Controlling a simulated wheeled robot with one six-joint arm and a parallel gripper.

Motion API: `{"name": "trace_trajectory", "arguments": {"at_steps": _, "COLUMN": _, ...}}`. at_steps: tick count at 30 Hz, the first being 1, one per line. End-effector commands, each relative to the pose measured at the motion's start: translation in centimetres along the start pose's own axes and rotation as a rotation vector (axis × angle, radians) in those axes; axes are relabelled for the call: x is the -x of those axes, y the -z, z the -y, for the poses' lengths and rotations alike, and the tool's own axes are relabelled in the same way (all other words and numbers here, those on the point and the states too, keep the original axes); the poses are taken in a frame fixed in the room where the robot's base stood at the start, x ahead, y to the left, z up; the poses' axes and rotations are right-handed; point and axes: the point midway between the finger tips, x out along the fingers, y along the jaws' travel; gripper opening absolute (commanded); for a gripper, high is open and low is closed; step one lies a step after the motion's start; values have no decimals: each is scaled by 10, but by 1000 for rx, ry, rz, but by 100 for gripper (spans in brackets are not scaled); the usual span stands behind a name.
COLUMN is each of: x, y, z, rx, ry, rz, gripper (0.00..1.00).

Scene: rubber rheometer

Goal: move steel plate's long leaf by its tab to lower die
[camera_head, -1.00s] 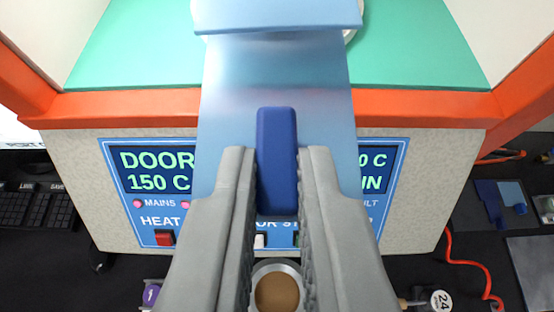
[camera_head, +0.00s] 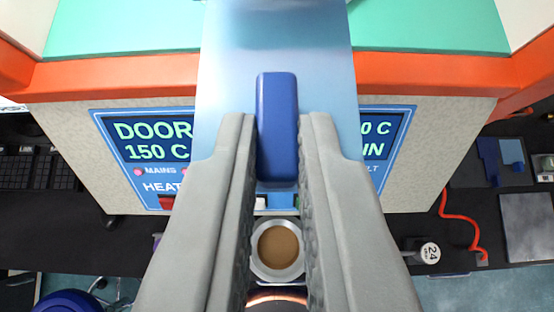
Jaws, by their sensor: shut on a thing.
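My gripper (camera_head: 277,150) is shut on the blue tab (camera_head: 277,128), with one grey finger along each side of it. The leaf's far end runs out of the top of the picture. The lower die is not clearly visible; the leaf covers the middle of the machine's opening.
The rheometer's orange frame (camera_head: 110,78) and green deck (camera_head: 430,25) lie ahead, with a display panel (camera_head: 145,135) below. A cup of brown stuff (camera_head: 277,248) stands under my fingers.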

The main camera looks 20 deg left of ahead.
Motion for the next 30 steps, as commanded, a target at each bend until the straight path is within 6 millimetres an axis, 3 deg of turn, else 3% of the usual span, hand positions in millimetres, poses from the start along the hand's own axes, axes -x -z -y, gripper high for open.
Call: {"name": "trace_trajectory", "arguments": {"at_steps": 30, "x": -39, "y": 30, "z": 0, "rx": 0, "ry": 0, "rz": -1, "gripper": 0}}
